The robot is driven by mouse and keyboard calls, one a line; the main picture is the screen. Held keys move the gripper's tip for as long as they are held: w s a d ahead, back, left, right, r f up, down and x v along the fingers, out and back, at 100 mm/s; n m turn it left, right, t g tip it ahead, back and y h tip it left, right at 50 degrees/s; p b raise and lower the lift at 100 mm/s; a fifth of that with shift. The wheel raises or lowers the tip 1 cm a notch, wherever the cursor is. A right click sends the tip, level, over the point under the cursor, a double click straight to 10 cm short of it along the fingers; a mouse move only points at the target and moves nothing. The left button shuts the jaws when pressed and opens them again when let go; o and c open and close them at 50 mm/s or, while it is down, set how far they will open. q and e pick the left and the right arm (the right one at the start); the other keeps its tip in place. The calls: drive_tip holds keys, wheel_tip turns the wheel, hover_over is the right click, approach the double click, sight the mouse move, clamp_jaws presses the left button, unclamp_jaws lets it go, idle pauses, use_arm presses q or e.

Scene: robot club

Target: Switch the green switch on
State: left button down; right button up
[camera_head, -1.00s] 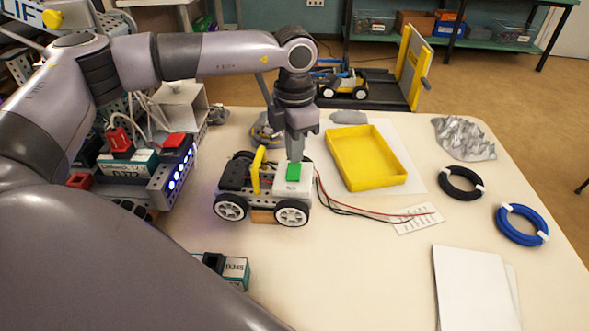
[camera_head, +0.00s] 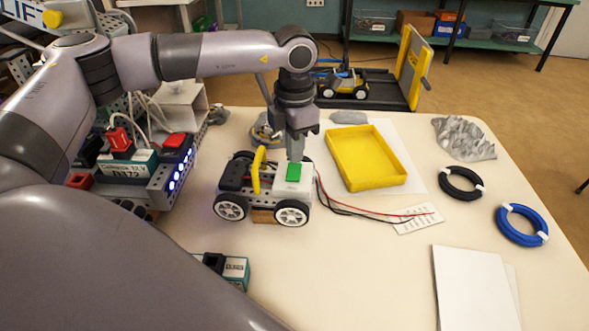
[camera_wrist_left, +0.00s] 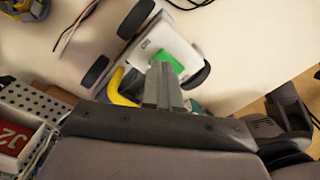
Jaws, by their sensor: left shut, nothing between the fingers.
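The green switch (camera_head: 294,172) sits on top of a white box on a small wheeled car (camera_head: 262,200) on the table. In the left wrist view the green switch (camera_wrist_left: 168,62) shows just beyond my fingertips and is partly hidden by them. My left gripper (camera_head: 296,158) is shut and empty, pointing down, with its tips right at the back edge of the switch. In the left wrist view the shut fingers (camera_wrist_left: 160,68) overlap the switch; I cannot tell whether they touch it. My right gripper is not in view.
A yellow handle (camera_head: 257,170) arches up on the car beside the switch. Red and black wires run right from the car. A yellow tray (camera_head: 367,158), black coil (camera_head: 461,184) and blue coil (camera_head: 522,226) lie to the right. Battery packs (camera_head: 126,163) stand at left.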

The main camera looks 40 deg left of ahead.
sight(294, 166)
use_arm(q)
drive_tip(key=shift+f+b, duration=0.75)
drive_tip(key=shift+f, duration=0.3)
idle(0.5)
drive_tip(key=shift+r+p, duration=1.3)
drive_tip(key=shift+r, duration=0.35)
drive_tip(key=shift+r+p, duration=1.3)
drive_tip(key=shift+r, duration=0.6)
